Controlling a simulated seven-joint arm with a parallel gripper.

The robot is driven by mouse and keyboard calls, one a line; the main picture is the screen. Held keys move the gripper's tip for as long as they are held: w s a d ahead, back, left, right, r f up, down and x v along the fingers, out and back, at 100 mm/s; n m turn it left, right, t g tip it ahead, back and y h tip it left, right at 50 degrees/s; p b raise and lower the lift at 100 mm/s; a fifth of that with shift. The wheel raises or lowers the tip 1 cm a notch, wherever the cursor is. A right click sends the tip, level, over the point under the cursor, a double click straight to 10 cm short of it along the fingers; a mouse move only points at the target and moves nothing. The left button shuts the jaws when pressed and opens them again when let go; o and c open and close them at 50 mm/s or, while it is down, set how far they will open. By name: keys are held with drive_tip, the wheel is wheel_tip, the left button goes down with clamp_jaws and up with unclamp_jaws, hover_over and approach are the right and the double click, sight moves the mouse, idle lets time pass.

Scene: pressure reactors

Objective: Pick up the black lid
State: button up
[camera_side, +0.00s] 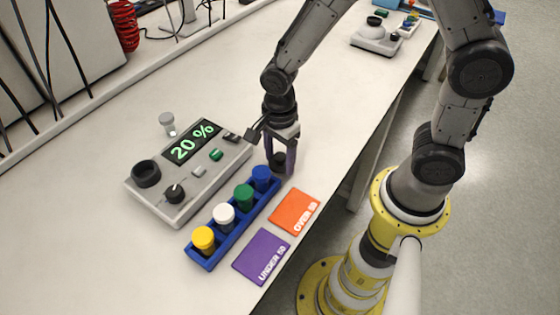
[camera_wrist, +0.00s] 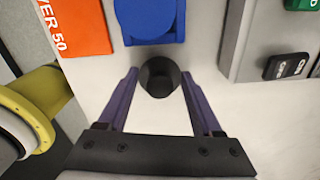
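The black lid (camera_side: 279,160) is a small dark round piece at the table, just past the end of the blue rack. In the wrist view the black lid (camera_wrist: 160,78) lies centred between my fingertips. My gripper (camera_side: 281,168) points down with its two purple fingers on either side of the lid. In the wrist view my gripper (camera_wrist: 160,72) is spread, with the tips very close to the lid's sides. I cannot tell whether they touch it. The lid's underside is hidden.
The blue rack (camera_side: 208,262) holds yellow, white, green and blue-capped vials beside the lid. The grey reactor box (camera_side: 205,178) reads 20 % and stands to the left. Orange (camera_side: 295,212) and purple (camera_side: 261,257) cards lie near the table edge. A clear vial (camera_side: 168,124) stands behind the box.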

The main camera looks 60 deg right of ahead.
drive_tip(key=c, duration=0.7)
